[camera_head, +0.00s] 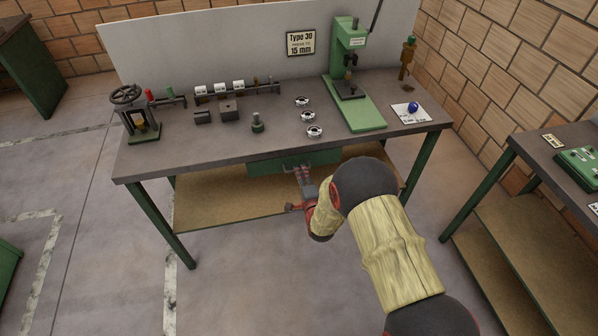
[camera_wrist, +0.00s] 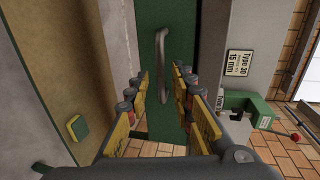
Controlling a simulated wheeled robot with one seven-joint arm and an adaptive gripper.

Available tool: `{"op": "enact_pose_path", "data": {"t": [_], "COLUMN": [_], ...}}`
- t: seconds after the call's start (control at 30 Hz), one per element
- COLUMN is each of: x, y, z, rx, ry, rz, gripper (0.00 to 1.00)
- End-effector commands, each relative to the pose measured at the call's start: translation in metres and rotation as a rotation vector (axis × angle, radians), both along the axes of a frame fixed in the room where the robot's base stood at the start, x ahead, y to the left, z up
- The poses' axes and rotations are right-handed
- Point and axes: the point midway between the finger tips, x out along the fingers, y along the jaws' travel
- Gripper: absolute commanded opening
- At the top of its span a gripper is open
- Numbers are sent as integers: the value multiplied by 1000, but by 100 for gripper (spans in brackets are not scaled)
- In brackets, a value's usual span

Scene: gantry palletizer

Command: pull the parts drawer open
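The parts drawer (camera_head: 265,166) has a green front and hangs under the workbench top. It looks shut. Its front also fills the middle of the wrist view (camera_wrist: 148,22). A grey bar handle (camera_wrist: 162,62) stands out from the front. My gripper (camera_head: 301,173) is in front of the drawer at the handle. In the wrist view my gripper (camera_wrist: 158,78) is open, with one finger on each side of the handle and gaps between. I cannot tell exactly how deep the handle sits between the fingertips. My arm hides the right part of the drawer in the head view.
The workbench (camera_head: 170,160) carries a green press (camera_head: 352,95), small fixtures and three round parts. A lower wooden shelf (camera_head: 225,197) lies beneath the drawer. Another bench (camera_head: 575,140) stands at the right. The floor in front is clear.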

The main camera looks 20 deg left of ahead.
Motion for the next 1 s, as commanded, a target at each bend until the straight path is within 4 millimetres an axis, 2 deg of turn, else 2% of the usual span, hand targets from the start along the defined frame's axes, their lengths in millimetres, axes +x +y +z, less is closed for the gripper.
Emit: {"op": "enact_pose_path", "data": {"t": [0.23,0.57,1.0], "x": [24,27,27], "y": [14,16,16], "z": [-6,-7,-7], "rx": [-1,-1,-2], "ry": [-1,0,1], "rz": [0,0,0], "gripper": [24,24,0]}}
